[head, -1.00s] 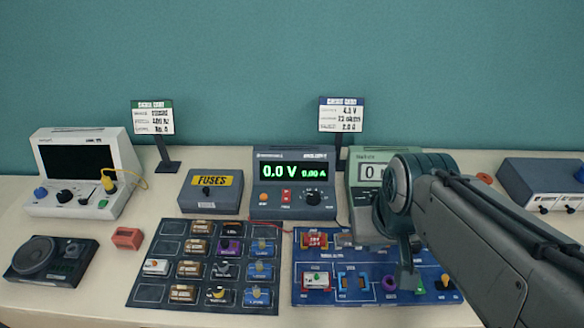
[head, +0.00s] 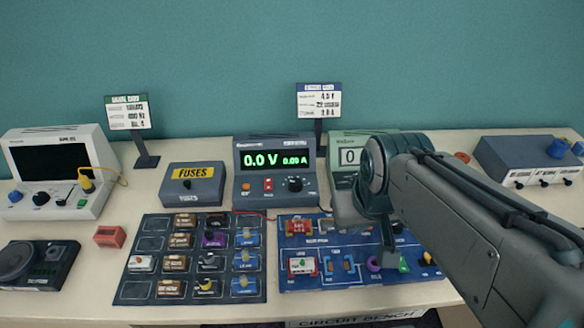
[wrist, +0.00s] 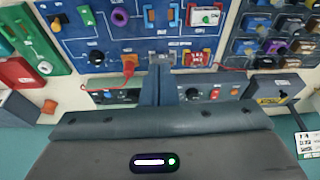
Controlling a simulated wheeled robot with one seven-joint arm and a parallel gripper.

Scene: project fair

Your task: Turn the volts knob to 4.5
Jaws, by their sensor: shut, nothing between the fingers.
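The power supply (head: 275,160) stands at the back of the bench in the head view. Its green display (head: 275,160) reads 0.0 V and 0.00 A. A black knob (head: 295,185) sits at the right of its lower panel; I cannot read its label. My gripper (wrist: 160,62) is shut and empty in the wrist view, its fingers pointing over the circuit board. There, the power supply (wrist: 215,91) lies just right of the fingers, with a dark knob (wrist: 191,94) close beside them. In the head view my arm hides most of the gripper.
The blue circuit board (head: 350,272) lies in front, with a parts tray (head: 135,255) left of it. The fuses box (head: 193,184) stands left of the supply and a green meter (head: 345,180) right of it, partly behind my arm. A sign (head: 318,101) stands behind.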

